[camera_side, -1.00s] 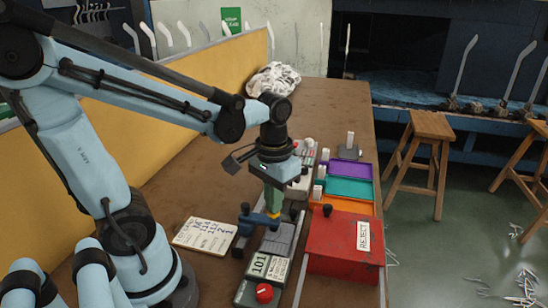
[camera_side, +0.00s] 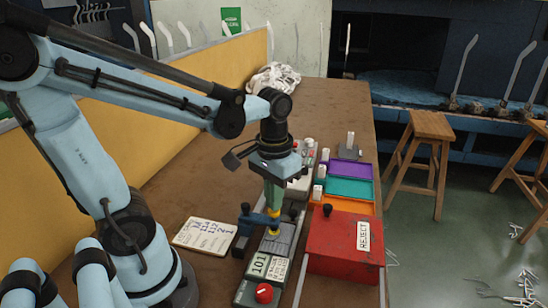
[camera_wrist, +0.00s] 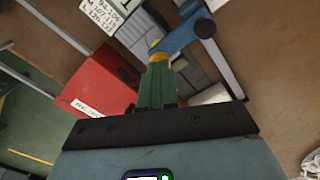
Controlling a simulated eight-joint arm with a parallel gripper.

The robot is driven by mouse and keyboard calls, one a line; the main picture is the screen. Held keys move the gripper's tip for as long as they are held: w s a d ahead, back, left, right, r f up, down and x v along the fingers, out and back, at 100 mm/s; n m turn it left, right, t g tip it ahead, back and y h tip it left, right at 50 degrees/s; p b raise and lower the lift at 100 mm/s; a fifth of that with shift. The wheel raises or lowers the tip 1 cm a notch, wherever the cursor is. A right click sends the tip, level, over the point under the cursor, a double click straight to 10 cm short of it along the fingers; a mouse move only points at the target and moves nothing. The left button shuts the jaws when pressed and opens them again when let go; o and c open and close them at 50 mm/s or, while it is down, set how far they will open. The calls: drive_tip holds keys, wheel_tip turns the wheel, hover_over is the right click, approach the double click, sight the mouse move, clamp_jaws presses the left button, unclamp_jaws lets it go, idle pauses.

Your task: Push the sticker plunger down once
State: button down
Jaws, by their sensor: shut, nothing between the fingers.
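My gripper (camera_side: 274,208), with green fingers and yellow tips, points down over the grey device on the table. Its fingers are together and hold nothing. In the wrist view the yellow tips (camera_wrist: 158,48) are beside a blue bar with a dark knob (camera_wrist: 190,30). In the side view that blue bar (camera_side: 252,217) spans the grey device (camera_side: 277,240), just below and left of the tips. Whether the tips touch it is unclear. No part is labelled as the sticker plunger, and I cannot tell for sure which one it is.
A red box marked REJECT (camera_side: 342,242) stands right of the device. A written card (camera_side: 205,234) lies left. Purple, teal and orange trays (camera_side: 352,188) stand behind the box.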

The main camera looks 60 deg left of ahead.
drive_tip(key=shift+r, duration=2.85)
drive_tip(key=shift+w+d+f+m+t, duration=0.1)
drive_tip(key=shift+d+f+m+t, duration=0.2)
drive_tip(key=shift+t, duration=0.4)
drive_tip(key=t, duration=0.2)
drive_tip(key=w+d+f+m+t, duration=0.1)
drive_tip(key=t, duration=0.1)
drive_tip(key=w+m+t, duration=0.1)
drive_tip(key=shift+d+f+t, duration=0.2)
drive_tip(key=shift+d+t, duration=0.15)
drive_tip(key=shift+t, duration=0.05)
